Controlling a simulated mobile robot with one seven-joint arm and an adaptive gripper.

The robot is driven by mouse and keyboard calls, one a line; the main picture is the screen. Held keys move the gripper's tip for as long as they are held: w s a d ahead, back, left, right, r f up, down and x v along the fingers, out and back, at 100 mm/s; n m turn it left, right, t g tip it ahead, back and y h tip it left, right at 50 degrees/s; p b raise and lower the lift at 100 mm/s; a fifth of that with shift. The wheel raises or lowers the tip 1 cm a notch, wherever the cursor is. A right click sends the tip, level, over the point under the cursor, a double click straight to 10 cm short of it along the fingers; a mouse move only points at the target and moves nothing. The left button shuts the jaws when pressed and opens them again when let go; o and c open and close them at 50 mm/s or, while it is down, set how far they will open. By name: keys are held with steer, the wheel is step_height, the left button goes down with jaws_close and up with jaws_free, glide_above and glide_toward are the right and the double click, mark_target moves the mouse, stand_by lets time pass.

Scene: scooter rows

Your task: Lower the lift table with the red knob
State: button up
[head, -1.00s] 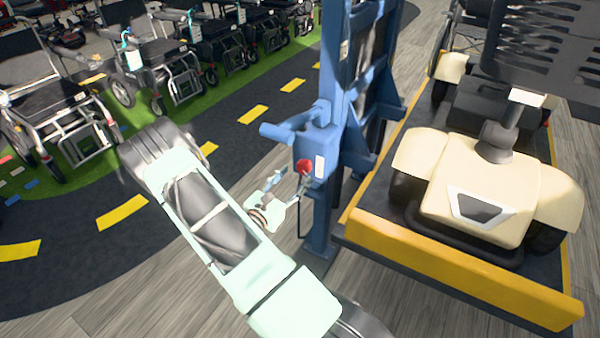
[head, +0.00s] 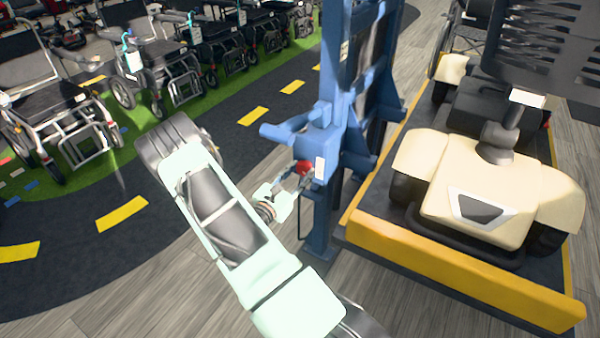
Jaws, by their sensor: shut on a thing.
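The red knob (head: 304,167) sits on the front of the blue lift mast (head: 335,110). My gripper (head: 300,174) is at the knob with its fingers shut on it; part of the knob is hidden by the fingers. The lift table (head: 455,265) is a dark platform with a yellow front edge, right of the mast. It carries a cream mobility scooter (head: 480,190). The platform appears low, close to the floor; any gap below it is hard to judge.
A blue handle (head: 285,133) sticks out leftward from the mast above the knob. Several wheelchairs (head: 60,110) stand on green flooring at the upper left. A dark path with yellow dashes (head: 122,213) and wood-look floor are clear at the left.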

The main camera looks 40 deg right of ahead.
steer(key=shift+n, duration=0.3)
steer(key=n+p, duration=0.1)
steer(key=n, duration=0.2)
steer(key=shift+r+n+p, duration=0.1)
steer(key=shift+n+p, duration=0.2)
steer(key=shift+p, duration=0.05)
steer(key=n+p, duration=0.1)
steer(key=n, duration=0.3)
steer(key=shift+n+p, duration=0.3)
steer(key=n+p, duration=0.1)
steer(key=n, duration=0.3)
steer(key=shift+w, duration=0.1)
steer(key=shift+f+n+p, duration=0.2)
steer(key=shift+n+p, duration=0.2)
steer(key=shift+n, duration=1.4)
steer(key=o, duration=1.1)
steer(key=shift+a, duration=0.15)
